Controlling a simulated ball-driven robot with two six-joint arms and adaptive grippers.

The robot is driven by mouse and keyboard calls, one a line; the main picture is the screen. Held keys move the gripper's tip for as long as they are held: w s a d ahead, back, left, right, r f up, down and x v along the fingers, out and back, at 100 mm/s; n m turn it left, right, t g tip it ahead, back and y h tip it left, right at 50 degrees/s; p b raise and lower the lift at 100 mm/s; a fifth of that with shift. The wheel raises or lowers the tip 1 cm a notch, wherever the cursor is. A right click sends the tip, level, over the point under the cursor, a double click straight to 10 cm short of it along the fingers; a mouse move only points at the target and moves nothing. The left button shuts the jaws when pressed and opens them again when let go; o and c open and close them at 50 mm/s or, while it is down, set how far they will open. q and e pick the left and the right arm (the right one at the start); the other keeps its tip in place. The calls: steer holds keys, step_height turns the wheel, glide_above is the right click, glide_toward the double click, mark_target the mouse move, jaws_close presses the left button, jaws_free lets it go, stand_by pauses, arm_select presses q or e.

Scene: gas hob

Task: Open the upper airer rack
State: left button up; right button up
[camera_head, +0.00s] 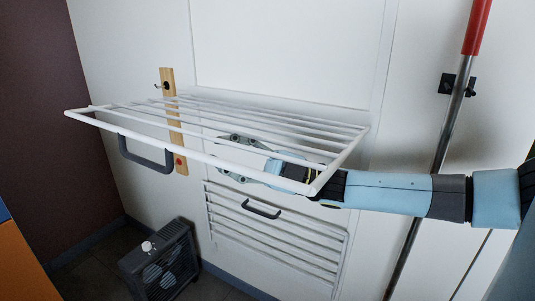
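The upper airer rack (205,158) is a white frame with several bars, folded out from the wall and roughly level. Its dark grey handle (146,157) hangs below the front bar near the left end. My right gripper (224,156) points left and shows through the bars, at or just below the rack near its right half. Its two fingers are apart with nothing seen between them. The bars partly cover the gripper, and I cannot tell whether it touches the rack. My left gripper is not in view.
A lower white rack (280,242) with a dark handle (262,209) lies flat against the wall. A wooden strip (168,82) with a hook is on the wall at left. A dark fan heater (160,265) stands on the floor. A red-topped pole (477,25) leans at right.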

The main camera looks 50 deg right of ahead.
steer(key=d+r+p+v, duration=0.1)
steer(key=r+v, duration=0.1)
steer(key=v, duration=0.8)
steer(key=shift+s+d+f, duration=0.15)
steer(key=shift+d, duration=0.15)
stand_by(0.4)
